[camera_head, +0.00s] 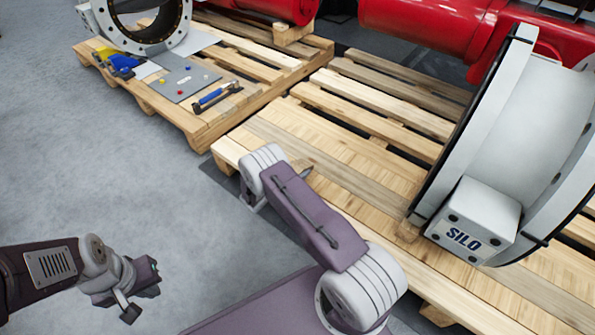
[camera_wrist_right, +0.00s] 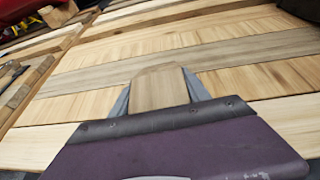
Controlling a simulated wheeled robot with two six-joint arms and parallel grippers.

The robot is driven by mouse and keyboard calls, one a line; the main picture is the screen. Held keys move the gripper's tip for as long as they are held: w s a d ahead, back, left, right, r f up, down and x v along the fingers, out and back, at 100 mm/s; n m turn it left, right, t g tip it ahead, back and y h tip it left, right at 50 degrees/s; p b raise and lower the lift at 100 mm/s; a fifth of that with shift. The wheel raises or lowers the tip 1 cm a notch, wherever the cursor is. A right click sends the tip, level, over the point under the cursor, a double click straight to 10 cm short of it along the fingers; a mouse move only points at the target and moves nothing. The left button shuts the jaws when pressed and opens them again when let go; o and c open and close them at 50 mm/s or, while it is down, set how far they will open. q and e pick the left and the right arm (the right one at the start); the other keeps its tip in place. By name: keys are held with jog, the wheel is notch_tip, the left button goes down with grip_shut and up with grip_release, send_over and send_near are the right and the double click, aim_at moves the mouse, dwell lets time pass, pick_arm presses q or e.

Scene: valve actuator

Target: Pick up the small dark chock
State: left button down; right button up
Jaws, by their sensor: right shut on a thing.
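My right gripper (camera_wrist_right: 157,95) is shut on a small wooden chock (camera_wrist_right: 158,88) with a brownish top edge, seen between its two grey fingers in the right wrist view. In the head view the right gripper (camera_head: 300,173) is at the near left end of the right pallet, largely hidden behind my own wrist. Only a little of the chock may show there. Whether it touches the pallet boards I cannot tell. My left gripper (camera_head: 138,292) is at the lower left over the grey floor, away from the pallets. Its finger opening is unclear.
The right pallet (camera_head: 345,150) carries a large white valve body marked SILO (camera_head: 480,215), with a light wooden chock (camera_head: 407,232) at its foot. Red pipes (camera_head: 430,25) lie behind.

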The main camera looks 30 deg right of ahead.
jog(key=s+d+r+p, duration=0.6)
jog(key=s+r+p, duration=0.2)
jog(key=s, duration=0.1)
jog(key=shift+s+d+p, duration=0.3)
jog(key=shift+s, duration=0.05)
